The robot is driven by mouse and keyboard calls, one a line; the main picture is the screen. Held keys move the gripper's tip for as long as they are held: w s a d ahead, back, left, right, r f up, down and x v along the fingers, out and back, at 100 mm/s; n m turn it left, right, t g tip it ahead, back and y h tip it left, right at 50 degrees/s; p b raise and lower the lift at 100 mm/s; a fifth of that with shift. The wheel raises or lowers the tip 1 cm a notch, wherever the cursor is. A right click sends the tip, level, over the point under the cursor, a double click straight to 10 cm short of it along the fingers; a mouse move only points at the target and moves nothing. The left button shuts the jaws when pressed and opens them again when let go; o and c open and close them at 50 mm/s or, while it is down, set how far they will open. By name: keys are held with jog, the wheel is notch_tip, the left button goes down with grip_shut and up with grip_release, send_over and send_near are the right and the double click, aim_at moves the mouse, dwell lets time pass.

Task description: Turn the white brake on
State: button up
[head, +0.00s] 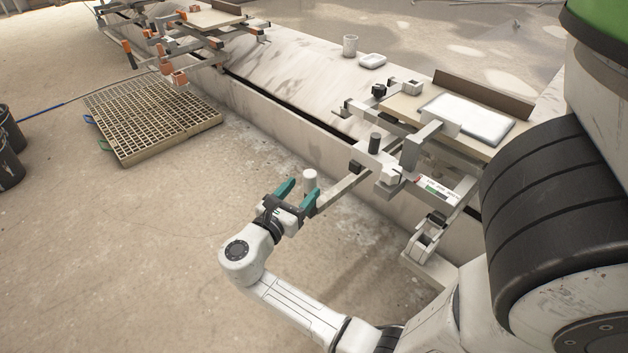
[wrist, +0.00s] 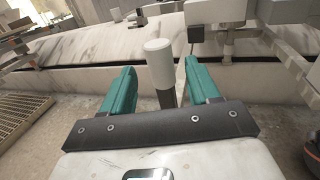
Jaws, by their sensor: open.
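A white-capped knob (head: 310,179) stands upright at the outer end of a grey bar (head: 343,191) that sticks out from the near carriage; it looks like the white brake's handle. My gripper (head: 305,186) is open with teal fingers beside this knob. In the wrist view, the white knob (wrist: 159,64), with a dark lower part, stands between the open fingers of my gripper (wrist: 160,70). Gaps show on both sides, so it is not gripped. A small label with red and green marks (head: 437,189) is on the carriage, its text too small to read.
A dark upright knob (head: 375,142) stands on the carriage's left side. The carriage carries a board with a white tray (head: 468,118). A long pale stone track (head: 290,65) runs behind. Floor left of my arm is clear.

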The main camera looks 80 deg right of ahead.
aim_at(314, 176)
jog(key=b+x, duration=0.2)
jog(key=x, duration=0.4)
jog(key=shift+s+d, duration=0.1)
jog(key=shift+d, duration=0.25)
jog(key=shift+c, duration=0.2)
grip_shut()
